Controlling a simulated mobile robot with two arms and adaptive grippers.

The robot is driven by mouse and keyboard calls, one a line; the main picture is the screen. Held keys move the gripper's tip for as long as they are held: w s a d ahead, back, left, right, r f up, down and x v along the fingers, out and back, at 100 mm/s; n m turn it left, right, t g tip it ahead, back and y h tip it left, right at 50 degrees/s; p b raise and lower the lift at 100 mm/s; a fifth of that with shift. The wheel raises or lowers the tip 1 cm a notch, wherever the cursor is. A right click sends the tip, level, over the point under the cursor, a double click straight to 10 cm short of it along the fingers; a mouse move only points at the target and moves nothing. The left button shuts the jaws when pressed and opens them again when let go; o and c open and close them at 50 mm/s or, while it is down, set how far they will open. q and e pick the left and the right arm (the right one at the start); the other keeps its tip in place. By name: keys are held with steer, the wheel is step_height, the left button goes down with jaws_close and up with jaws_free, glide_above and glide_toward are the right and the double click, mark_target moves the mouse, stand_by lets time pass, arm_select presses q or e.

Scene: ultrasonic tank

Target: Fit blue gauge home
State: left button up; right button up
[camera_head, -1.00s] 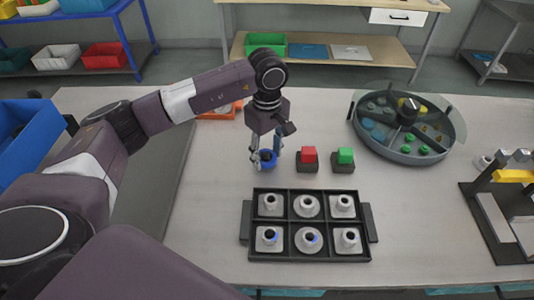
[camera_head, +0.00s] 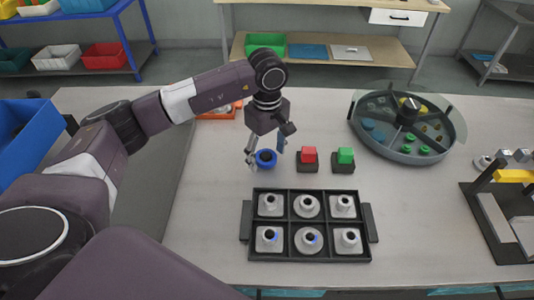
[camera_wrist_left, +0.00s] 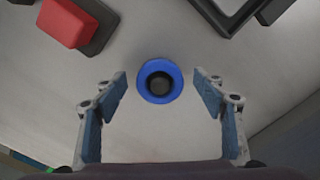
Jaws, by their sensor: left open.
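The blue gauge (camera_head: 266,159) looks like a blue ring with a dark round centre. It is on or just above the table, behind the black tray. In the left wrist view the blue ring (camera_wrist_left: 145,92) lies between my spread fingers, with a clear gap on each side. I cannot tell whether its dark centre is a hole or a post. My left gripper (camera_head: 266,155) is open above and around it, pointing down. In the left wrist view the open gripper (camera_wrist_left: 160,80) holds nothing. My right gripper is not in view.
A red block (camera_head: 309,154) and a green block (camera_head: 345,155) sit on dark bases to the right. The black tray (camera_head: 247,241) holds several grey metal pieces. A round sectioned dish (camera_head: 364,140) stands farther right. Bare table lies left of the tray.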

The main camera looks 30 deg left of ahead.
arm_select(q)
step_height(320, 180, up, 12)
stand_by(0.6)
stand_by(0.5)
